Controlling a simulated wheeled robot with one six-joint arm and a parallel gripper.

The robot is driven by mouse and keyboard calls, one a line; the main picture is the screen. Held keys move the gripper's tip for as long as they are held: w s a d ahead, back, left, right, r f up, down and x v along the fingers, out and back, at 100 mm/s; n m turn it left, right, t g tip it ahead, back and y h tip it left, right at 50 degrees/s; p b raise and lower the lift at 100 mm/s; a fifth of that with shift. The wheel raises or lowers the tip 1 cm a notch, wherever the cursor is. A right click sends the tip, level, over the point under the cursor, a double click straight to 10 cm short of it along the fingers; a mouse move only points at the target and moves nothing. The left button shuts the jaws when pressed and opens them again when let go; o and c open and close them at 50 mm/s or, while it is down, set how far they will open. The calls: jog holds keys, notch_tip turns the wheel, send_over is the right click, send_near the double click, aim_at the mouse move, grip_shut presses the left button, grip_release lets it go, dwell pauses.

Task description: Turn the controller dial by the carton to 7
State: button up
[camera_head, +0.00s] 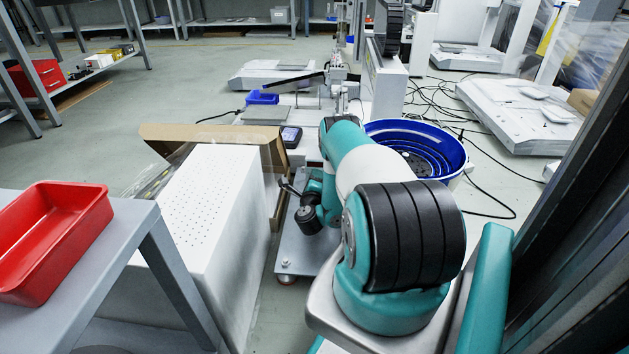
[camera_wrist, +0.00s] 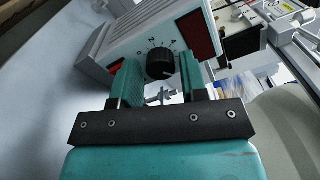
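The controller (camera_wrist: 120,35) is a pale grey, vented box, tilted in the wrist view. Its front has a round black dial (camera_wrist: 160,63) with a printed number scale, a dark red display (camera_wrist: 197,34) and a red switch (camera_wrist: 115,66). I cannot read where the dial points. My gripper (camera_wrist: 161,74) is open, with one teal finger on each side of the dial. A small gap shows on both sides, and contact cannot be seen. The carton (camera_head: 205,132) is brown cardboard, behind the white perforated housing in the head view. My gripper and the dial cannot be made out there.
A blue-lined round bowl (camera_head: 425,140) stands right behind my arm. The white perforated housing (camera_head: 205,205) and a grey table with a red tray (camera_head: 50,235) are at left. Cables (camera_head: 490,195) lie on the floor at right. A dark post (camera_head: 570,220) borders the right side.

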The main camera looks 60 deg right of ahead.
jog(key=shift+p+v, duration=8.7)
jog(key=shift+p, duration=1)
